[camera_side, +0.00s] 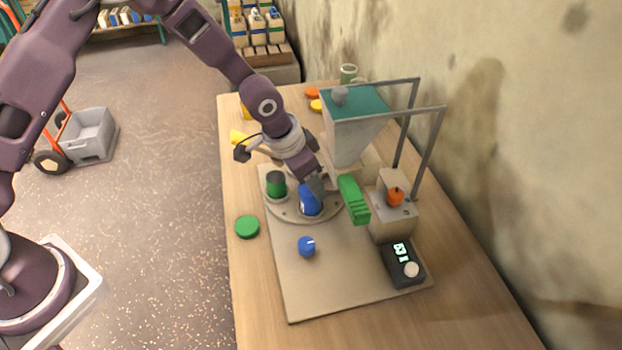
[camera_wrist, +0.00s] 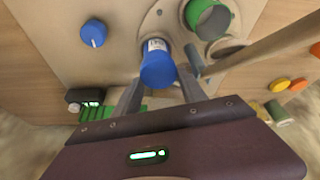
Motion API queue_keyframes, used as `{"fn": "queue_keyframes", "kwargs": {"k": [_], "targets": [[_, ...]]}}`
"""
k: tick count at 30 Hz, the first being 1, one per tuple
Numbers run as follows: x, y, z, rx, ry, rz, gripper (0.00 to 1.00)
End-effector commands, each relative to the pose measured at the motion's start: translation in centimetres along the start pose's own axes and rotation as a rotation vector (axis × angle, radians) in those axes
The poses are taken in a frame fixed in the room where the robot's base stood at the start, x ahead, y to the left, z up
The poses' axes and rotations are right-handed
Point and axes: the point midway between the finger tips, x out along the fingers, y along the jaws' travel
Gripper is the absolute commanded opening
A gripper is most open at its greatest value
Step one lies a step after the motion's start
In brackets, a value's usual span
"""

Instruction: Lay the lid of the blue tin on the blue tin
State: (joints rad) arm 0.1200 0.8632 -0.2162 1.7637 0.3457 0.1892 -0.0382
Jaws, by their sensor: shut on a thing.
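The blue tin (camera_side: 306,208), with a pale label, stands on the round plate of the board. In the wrist view its labelled side (camera_wrist: 155,46) shows beyond the blue lid (camera_wrist: 158,72). My gripper (camera_side: 314,184) is directly above the tin and points down. In the wrist view my gripper (camera_wrist: 162,84) has its fingers on both sides of the lid, shut on it. The lid is over the tin's top and hides its mouth. I cannot tell whether a small gap remains between lid and tin.
A green tin (camera_side: 276,184) stands left of the blue tin; it looks open in the wrist view (camera_wrist: 208,18). A green lid (camera_side: 247,227) lies on the table. A blue knob (camera_side: 306,246), a green block (camera_side: 354,200) and a hopper (camera_side: 352,135) stand close by.

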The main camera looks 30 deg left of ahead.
Motion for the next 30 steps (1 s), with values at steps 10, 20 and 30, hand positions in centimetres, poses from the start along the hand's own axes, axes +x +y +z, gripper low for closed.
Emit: {"fn": "queue_keyframes", "kwargs": {"k": [10,20,30], "targets": [[0.21,0.02,0.08,0.001,0.000,0.000,0.29],[0.32,0.02,0.13,0.000,0.000,0.000,0.29],[0.87,-0.01,0.34,0.001,-0.001,0.000,0.29]]}}
